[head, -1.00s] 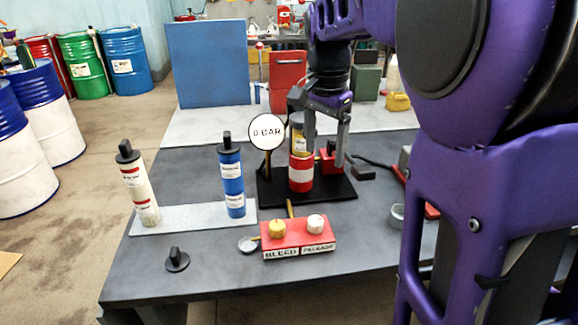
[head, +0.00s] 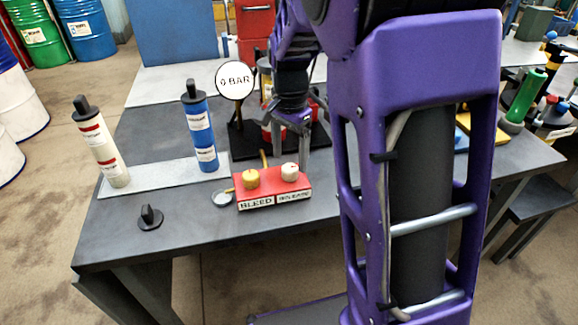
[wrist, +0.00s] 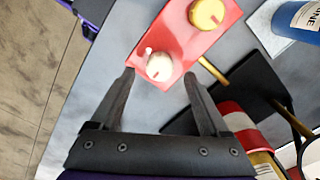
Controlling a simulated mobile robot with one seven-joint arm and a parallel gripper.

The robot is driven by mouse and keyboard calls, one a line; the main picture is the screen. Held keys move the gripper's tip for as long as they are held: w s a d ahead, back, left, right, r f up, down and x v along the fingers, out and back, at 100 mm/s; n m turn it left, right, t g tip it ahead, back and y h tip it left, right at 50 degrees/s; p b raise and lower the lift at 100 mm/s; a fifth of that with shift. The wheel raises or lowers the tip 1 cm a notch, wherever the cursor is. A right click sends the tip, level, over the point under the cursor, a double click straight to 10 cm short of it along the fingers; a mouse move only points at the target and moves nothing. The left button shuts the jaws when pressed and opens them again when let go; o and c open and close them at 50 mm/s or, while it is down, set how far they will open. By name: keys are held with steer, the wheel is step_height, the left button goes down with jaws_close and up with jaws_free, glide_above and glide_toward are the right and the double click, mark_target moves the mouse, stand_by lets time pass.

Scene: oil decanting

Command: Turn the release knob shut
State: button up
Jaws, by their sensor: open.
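The release knob (head: 290,172) is a round white knob with a small red mark, on the right of the red block (head: 274,188) above a label that is hard to read here. In the wrist view the white knob (wrist: 159,66) lies between the tips of my open gripper (wrist: 159,74), with a gap to each finger. Whether the fingers are down at its height I cannot tell. In the head view my gripper (head: 289,148) points down just behind and above the knob. The yellow bleed knob (head: 251,178) is to its left.
A round gauge (head: 235,80) reads 0 BAR. A red-banded cylinder (wrist: 236,118) stands close behind my gripper. A blue cartridge (head: 199,130) and a white cartridge (head: 100,145) stand on a pale strip at left. The dark table is clear in front of the block.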

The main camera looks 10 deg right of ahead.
mark_target(290, 167)
steer(key=shift+f, duration=1.65)
jaws_close()
